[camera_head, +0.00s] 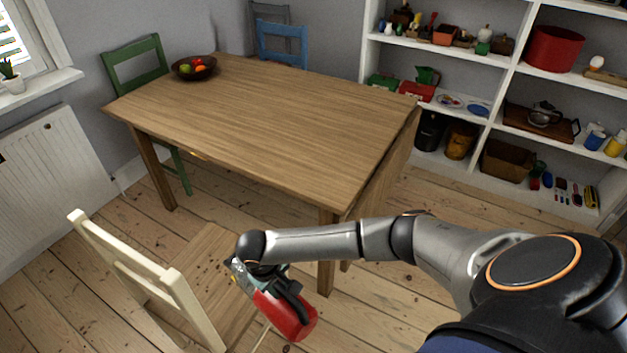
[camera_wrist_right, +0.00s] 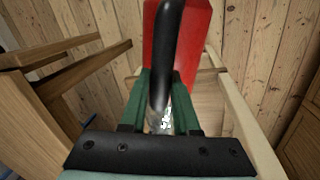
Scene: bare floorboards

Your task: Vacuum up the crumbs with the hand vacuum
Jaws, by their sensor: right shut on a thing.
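The hand vacuum (camera_head: 290,312), red with a black handle, is in the grasp of my right gripper (camera_head: 268,272) at the front edge of the wooden chair seat (camera_head: 207,250). Its clear nozzle points to the left, over the seat. In the right wrist view, the green fingers (camera_wrist_right: 162,90) are shut on the black handle of the red vacuum (camera_wrist_right: 192,40). Small dark specks, which look like crumbs (camera_head: 204,266), lie on the seat left of the nozzle. I cannot tell whether the nozzle touches the seat. My left gripper is out of view.
The cream chair back (camera_head: 145,275) stands upright left of the seat. A wooden table (camera_head: 270,125) stands behind, with a fruit bowl (camera_head: 194,68) at its far left. White shelves (camera_head: 500,70) line the back right. Floor between chair and radiator (camera_head: 55,180) is clear.

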